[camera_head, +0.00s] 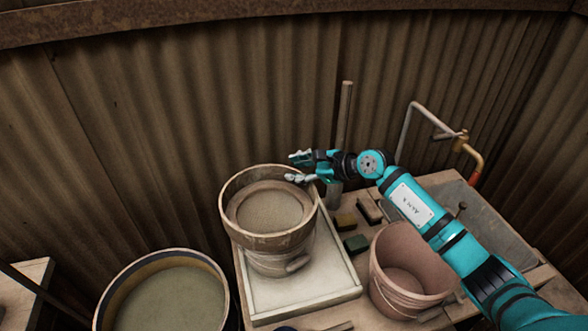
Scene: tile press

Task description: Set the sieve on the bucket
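The sieve (234,233), a wide round brownish hoop, sits over a pale bucket (272,264) in the middle of the view. It looks roughly level; I cannot tell whether it rests fully on the bucket's rim. A paler ring and a grey-beige round surface show inside the hoop. My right gripper (298,168) is at the hoop's back right edge, its fingers pointing left and spread apart. One finger is above the edge and the other overlaps it in the picture; contact is unclear. My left gripper is not in view.
The bucket stands in a white tray (340,284). A pinkish bucket (378,285) stands right of it, beneath my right arm. A large round tub (107,303) is at lower left. Small dark blocks (356,244) and an upright pole (345,125) are behind. A pipe tap (461,141) is at right.

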